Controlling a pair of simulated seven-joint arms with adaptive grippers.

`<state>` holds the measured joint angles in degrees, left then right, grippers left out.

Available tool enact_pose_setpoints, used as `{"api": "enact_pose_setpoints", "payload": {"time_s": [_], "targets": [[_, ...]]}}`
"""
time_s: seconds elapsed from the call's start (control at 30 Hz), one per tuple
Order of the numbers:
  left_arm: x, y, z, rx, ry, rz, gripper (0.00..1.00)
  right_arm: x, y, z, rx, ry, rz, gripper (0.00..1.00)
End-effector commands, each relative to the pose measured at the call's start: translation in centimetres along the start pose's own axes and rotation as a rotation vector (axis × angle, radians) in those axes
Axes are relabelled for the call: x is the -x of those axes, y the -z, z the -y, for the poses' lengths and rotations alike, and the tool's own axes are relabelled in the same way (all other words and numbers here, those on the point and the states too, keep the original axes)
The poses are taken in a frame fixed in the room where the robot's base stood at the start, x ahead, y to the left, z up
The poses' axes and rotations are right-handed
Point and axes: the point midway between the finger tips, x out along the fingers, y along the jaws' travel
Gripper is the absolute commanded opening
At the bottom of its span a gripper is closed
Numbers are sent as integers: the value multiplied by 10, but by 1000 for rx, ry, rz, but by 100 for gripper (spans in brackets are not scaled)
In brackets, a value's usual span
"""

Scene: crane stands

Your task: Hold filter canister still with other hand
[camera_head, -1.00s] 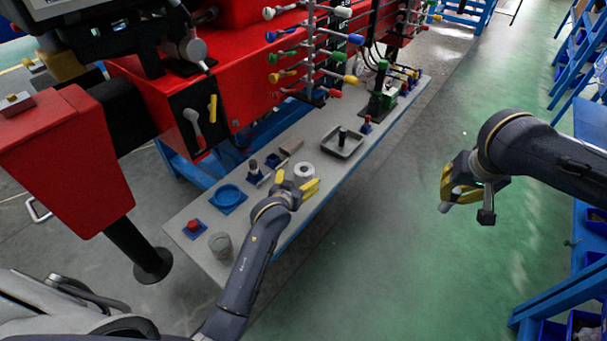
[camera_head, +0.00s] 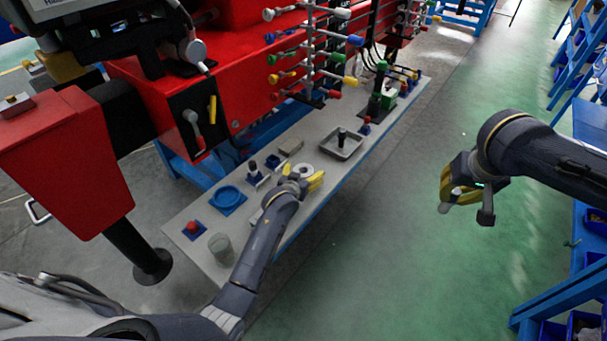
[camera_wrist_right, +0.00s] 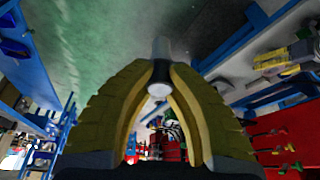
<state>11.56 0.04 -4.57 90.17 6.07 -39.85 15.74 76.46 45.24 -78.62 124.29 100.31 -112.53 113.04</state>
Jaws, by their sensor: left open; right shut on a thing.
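The white filter canister (camera_head: 305,169), a short cylinder with a ring-shaped top, stands on the narrow grey bench in the head view, partly hidden by my left gripper. My left gripper (camera_head: 302,178) is open, its yellow fingers at either side of the canister; I cannot tell whether they touch it. My right gripper (camera_head: 448,190) is out over the green floor, well away from the bench. In the right wrist view its yellow fingers are shut on a grey cylindrical piece with a pale round end (camera_wrist_right: 159,89); I cannot tell what it is.
A red machine (camera_head: 240,90) stands behind. The green floor is free.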

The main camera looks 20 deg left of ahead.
Motion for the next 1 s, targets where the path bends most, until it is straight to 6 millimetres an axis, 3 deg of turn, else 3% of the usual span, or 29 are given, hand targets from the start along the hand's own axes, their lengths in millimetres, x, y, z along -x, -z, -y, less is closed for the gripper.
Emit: {"api": "enact_pose_setpoints", "payload": {"time_s": [0.07, 0.67, 1.0], "targets": [[0, 0, 0, 0, 0, 0, 81, 0, 0, 0, 0, 0, 0, 0], [0, 0, 0, 0, 0, 0, 12, 0, 0, 0, 0, 0, -1, 0], [0, 0, 0, 0, 0, 0, 10, 0, 0, 0, 0, 0, 0, 0]]}}
